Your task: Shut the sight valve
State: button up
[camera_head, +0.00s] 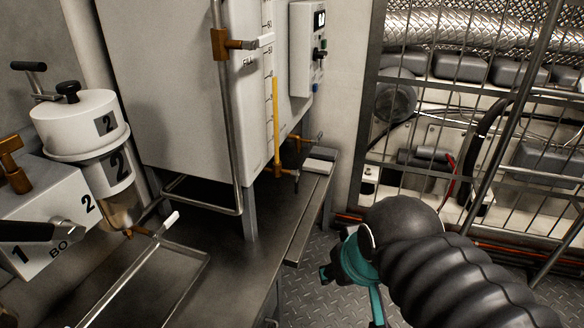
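A yellow sight column (275,120) runs up a scale on the front of the white tank (175,75). At its foot is a brass valve (274,181), which I take for the sight valve. A small handle seems to be at its right, but it is too small to tell its setting. Another brass fitting (298,139) shows just behind, at the tank's lower right. My gripper (328,275) is low in the middle, by the teal part of my arm, over the floor and apart from the valve. Its fingers are mostly hidden.
A brass valve with a white handle (258,42), near the word FILL, sits on a vertical pipe (227,110). A steel bench (235,262) lies below the tank. A filter canister (80,125) stands left. A wire mesh guard (470,130) closes the right. Checkered floor (312,285) is clear.

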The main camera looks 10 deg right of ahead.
aim_at(297, 173)
jog(key=k, duration=1.25)
jog(key=z, duration=0.65)
jog(key=i, duration=0.55)
jog(key=z, duration=0.4)
jog(key=i, duration=1.2)
jog(key=u, duration=0.8)
